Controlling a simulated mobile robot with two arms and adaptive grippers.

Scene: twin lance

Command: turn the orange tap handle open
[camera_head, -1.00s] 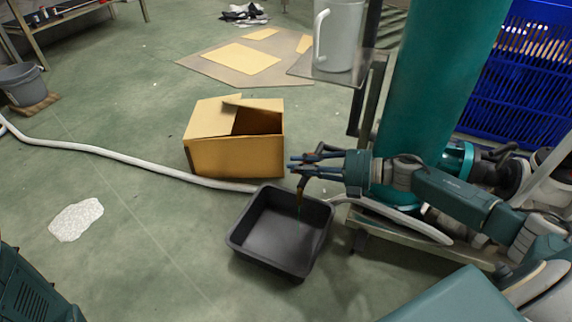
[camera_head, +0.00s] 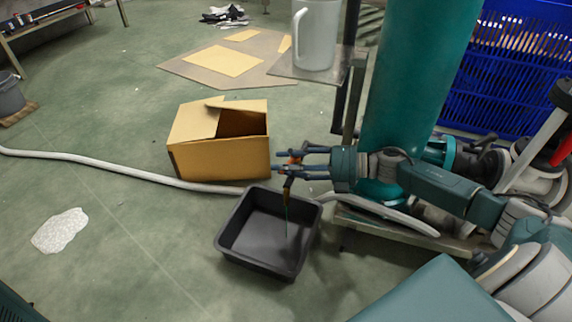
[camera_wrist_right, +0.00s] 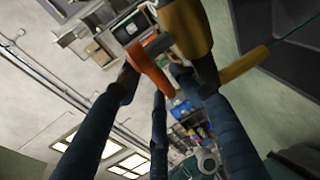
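The orange tap handle (camera_head: 295,158) shows among the fingers of my right gripper (camera_head: 288,160), which reaches in from the right. In the right wrist view the orange handle (camera_wrist_right: 150,68) lies between the blue fingertips of my right gripper (camera_wrist_right: 155,85). The fingers sit around it; whether they press on it I cannot tell. The brass-coloured tap (camera_wrist_right: 187,28) is beside the handle, partly hidden by a finger. In the head view the tap (camera_head: 288,186) hangs over a black tray (camera_head: 235,252), with a thin greenish line running down from it. My left gripper is not in view.
An open cardboard box (camera_head: 220,155) stands left of the tap. A teal tank (camera_head: 405,75) stands behind my right arm, with a grey jug (camera_head: 316,35) on a shelf beside it. A white hose (camera_head: 115,165) crosses the floor. A blue crate (camera_head: 500,75) is at the right.

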